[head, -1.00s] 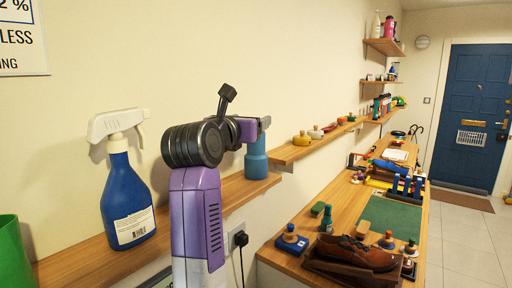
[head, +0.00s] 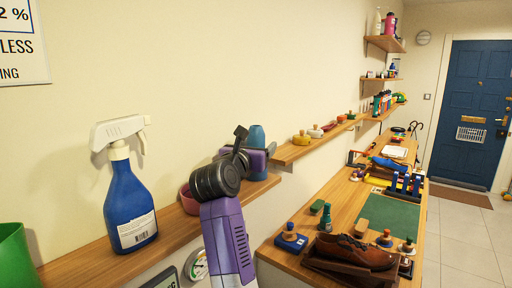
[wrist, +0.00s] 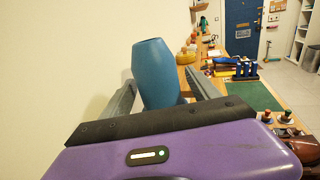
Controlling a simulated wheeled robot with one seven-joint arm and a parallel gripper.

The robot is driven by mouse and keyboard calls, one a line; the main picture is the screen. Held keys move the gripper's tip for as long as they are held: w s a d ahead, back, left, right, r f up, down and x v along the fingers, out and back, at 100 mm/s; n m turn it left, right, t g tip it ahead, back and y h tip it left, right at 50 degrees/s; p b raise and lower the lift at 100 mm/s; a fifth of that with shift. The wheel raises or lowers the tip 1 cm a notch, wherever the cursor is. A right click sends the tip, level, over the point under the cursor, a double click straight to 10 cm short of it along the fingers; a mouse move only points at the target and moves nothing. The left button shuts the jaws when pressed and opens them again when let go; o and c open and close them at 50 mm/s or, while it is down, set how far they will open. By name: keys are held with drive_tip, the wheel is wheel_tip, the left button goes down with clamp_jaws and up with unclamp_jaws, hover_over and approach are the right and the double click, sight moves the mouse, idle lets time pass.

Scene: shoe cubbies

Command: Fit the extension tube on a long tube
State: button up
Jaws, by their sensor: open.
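No part in view can be told for sure as the extension tube or the long tube. A blue, rounded, tube-like vessel (head: 257,135) stands upright on the wooden wall shelf, partly hidden behind my gripper (head: 262,154) in the head view. In the wrist view the blue vessel (wrist: 156,72) is between the two grey fingers of my open gripper (wrist: 160,88), one finger on each side. Its lower end is hidden by my gripper's body. I cannot tell whether either finger touches it.
A blue spray bottle (head: 130,205) and a pink bowl (head: 189,200) stand on the near shelf (head: 78,258), with a green container (head: 14,255) at far left. A lower bench (head: 345,208) holds a brown shoe (head: 355,252) and several brushes and blocks. Floor is clear at right.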

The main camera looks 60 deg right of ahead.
drive_tip(key=shift+x, duration=0.8)
drive_tip(key=shift+c, duration=0.2)
drive_tip(key=c, duration=1.4)
drive_tip(key=shift+r, duration=0.15)
